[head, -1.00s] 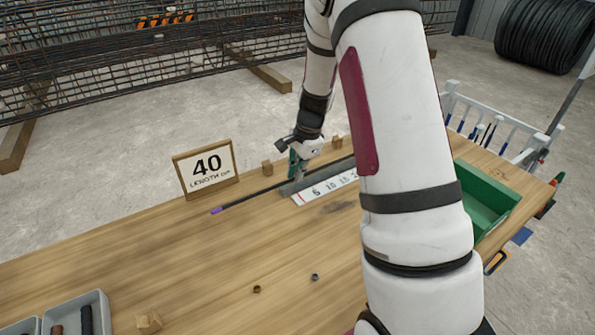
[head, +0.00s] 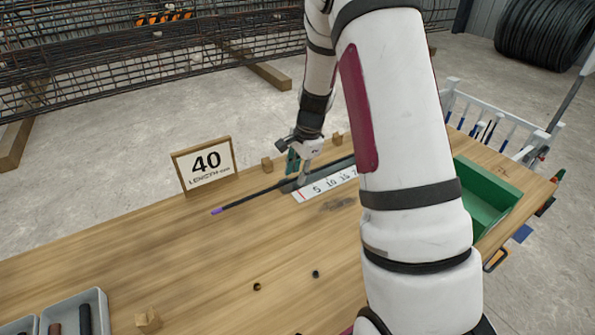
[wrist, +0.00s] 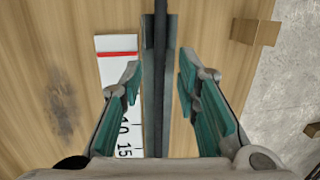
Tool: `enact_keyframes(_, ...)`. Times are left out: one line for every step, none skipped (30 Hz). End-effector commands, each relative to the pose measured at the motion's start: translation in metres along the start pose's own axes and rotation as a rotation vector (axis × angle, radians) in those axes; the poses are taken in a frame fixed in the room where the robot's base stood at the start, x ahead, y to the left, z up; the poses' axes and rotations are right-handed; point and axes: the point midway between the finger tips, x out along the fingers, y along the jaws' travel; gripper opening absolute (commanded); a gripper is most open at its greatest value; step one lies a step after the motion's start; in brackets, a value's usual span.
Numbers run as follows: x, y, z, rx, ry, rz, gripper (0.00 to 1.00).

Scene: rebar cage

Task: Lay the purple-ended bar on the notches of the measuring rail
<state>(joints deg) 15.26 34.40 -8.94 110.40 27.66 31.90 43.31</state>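The dark bar (head: 250,197) has a purple end (head: 216,211), which sticks out past the left end of the measuring rail (head: 289,187). In the wrist view the bar (wrist: 161,60) runs lengthwise along the grey rail (wrist: 148,100), over its channel. Whether it sits fully in every notch I cannot tell. My gripper (wrist: 159,75) is open, with one teal-padded finger on each side of the rail and bar, both apart from the bar. In the head view my gripper (head: 297,170) is low at the rail's left end. My arm hides the far part of rail and bar.
A sign reading 40 (head: 206,165) stands behind the bar. Wooden blocks (head: 267,164) stand behind the rail, and a white number scale (head: 325,186) lies in front. A green bin (head: 487,197) is at right.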

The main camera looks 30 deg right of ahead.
Motion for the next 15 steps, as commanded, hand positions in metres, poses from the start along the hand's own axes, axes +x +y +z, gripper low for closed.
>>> enact_keyframes(0.0,0.0,0.0,0.0,0.0,0.0,0.29)
enact_keyframes(0.0,0.0,0.0,0.0,0.0,0.0,0.29)
enact_keyframes(0.0,0.0,0.0,0.0,0.0,0.0,0.29)
enact_keyframes(0.0,0.0,0.0,0.0,0.0,0.0,0.29)
enact_keyframes(-0.001,0.0,0.0,0.0,0.0,0.0,0.29)
enact_keyframes(-0.003,0.0,0.0,0.0,0.0,0.0,0.29)
enact_keyframes(-0.004,-0.001,0.0,-0.001,0.0,-0.001,0.29)
enact_keyframes(-0.007,-0.001,0.001,-0.001,0.001,-0.001,0.29)
enact_keyframes(-0.011,-0.001,0.001,-0.001,0.001,-0.001,0.29)
enact_keyframes(-0.015,-0.002,0.002,-0.002,0.0,-0.001,0.29)
enact_keyframes(-0.019,-0.002,0.001,-0.002,0.001,-0.002,0.29)
enact_keyframes(-0.027,-0.003,0.001,-0.002,0.002,-0.005,0.29)
enact_keyframes(-0.032,-0.003,0.001,-0.001,0.002,-0.004,0.29)
enact_keyframes(-0.039,-0.003,0.001,-0.001,0.002,-0.005,0.29)
enact_keyframes(-0.047,-0.003,0.001,-0.001,0.002,-0.005,0.29)
